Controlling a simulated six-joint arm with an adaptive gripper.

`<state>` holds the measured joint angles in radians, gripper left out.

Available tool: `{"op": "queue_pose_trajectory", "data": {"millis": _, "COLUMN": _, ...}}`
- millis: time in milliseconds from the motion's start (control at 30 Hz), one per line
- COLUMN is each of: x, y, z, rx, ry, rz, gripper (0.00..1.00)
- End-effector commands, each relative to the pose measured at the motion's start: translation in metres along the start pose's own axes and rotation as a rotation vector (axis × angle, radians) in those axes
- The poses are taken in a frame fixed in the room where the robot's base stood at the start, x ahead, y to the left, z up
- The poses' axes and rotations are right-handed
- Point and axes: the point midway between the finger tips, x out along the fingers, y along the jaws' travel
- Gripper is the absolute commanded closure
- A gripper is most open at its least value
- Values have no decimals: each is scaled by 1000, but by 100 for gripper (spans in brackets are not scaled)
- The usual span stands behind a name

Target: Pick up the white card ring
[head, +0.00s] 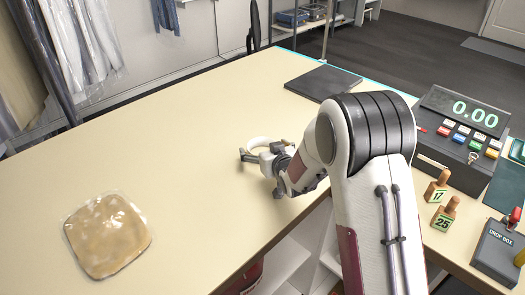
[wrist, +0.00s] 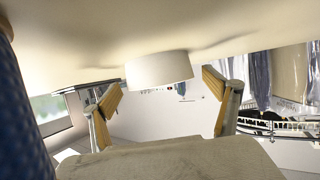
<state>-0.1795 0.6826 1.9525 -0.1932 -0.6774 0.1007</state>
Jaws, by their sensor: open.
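The white card ring (head: 259,141) lies on the cream counter, partly hidden behind my gripper in the head view. In the wrist view, where the counter appears at the top, the ring (wrist: 160,69) shows as a short pale band against the counter. My gripper (head: 249,153) is low over the counter, beside the ring. In the wrist view my gripper (wrist: 162,90) is open, with one tan-padded finger to each side of the ring. There is a visible gap on both sides. I cannot tell how deep the ring sits between the fingers.
A clear-wrapped tan packet (head: 107,235) lies at the counter's (head: 150,150) front left. A dark flat pad (head: 322,83) lies at the back. A till (head: 463,124), numbered tags (head: 443,212) and a drop box (head: 497,251) stand at right.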

Motion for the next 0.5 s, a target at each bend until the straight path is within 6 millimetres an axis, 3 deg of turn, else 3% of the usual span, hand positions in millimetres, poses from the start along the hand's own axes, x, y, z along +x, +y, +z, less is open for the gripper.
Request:
{"op": "queue_pose_trajectory", "data": {"millis": 367, "x": 0, "y": 0, "z": 0, "rx": 0, "ry": 0, "rz": 0, "gripper": 12}}
{"op": "queue_pose_trajectory", "data": {"millis": 400, "x": 0, "y": 0, "z": 0, "rx": 0, "ry": 0, "rz": 0, "gripper": 15}}
{"op": "queue_pose_trajectory", "data": {"millis": 500, "x": 0, "y": 0, "z": 0, "rx": 0, "ry": 0, "rz": 0, "gripper": 41}}
